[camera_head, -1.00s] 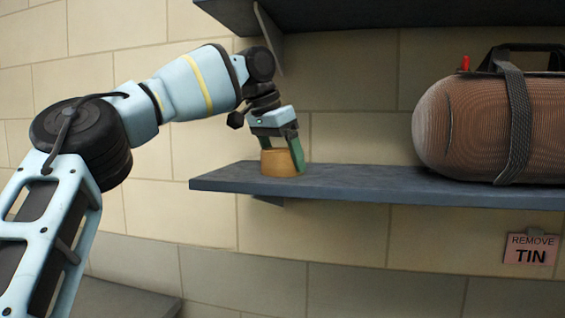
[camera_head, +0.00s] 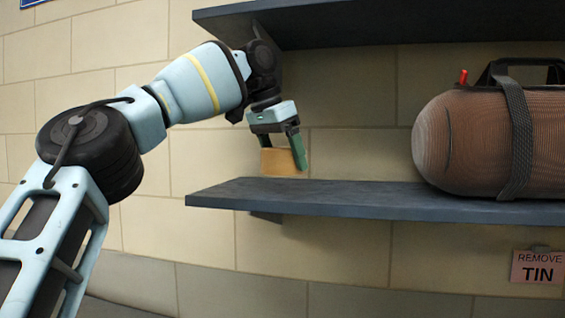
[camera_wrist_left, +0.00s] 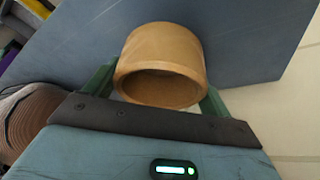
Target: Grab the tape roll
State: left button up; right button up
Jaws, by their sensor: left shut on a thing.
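The tape roll (camera_head: 282,162) is a tan-brown ring. My left gripper (camera_head: 283,152) is shut on it from above, with green fingers on either side. The roll is held just above the left end of the dark blue-grey shelf (camera_head: 350,196), with a small gap under it. In the left wrist view, the tape roll (camera_wrist_left: 165,50) sits between the two fingers of the gripper (camera_wrist_left: 158,85), its round opening towards the camera. My right gripper is in neither view.
A brown ribbed cylindrical bag (camera_head: 455,145) with a black strap lies on the right part of the shelf. An upper shelf (camera_head: 380,25) hangs above. A sign reading "REMOVE TIN" (camera_head: 538,267) is below the lower shelf. The shelf between roll and bag is clear.

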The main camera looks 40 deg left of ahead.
pick_arm(q)
jog(key=s+d+b, duration=0.1)
jog(key=s+d, duration=0.2)
jog(key=d, duration=0.4)
jog(key=s+d+r+b, duration=0.1)
jog(key=s+d, duration=0.2)
jog(key=d, duration=0.3)
jog(key=shift+d+r, duration=0.2)
jog(key=shift+d, duration=0.15)
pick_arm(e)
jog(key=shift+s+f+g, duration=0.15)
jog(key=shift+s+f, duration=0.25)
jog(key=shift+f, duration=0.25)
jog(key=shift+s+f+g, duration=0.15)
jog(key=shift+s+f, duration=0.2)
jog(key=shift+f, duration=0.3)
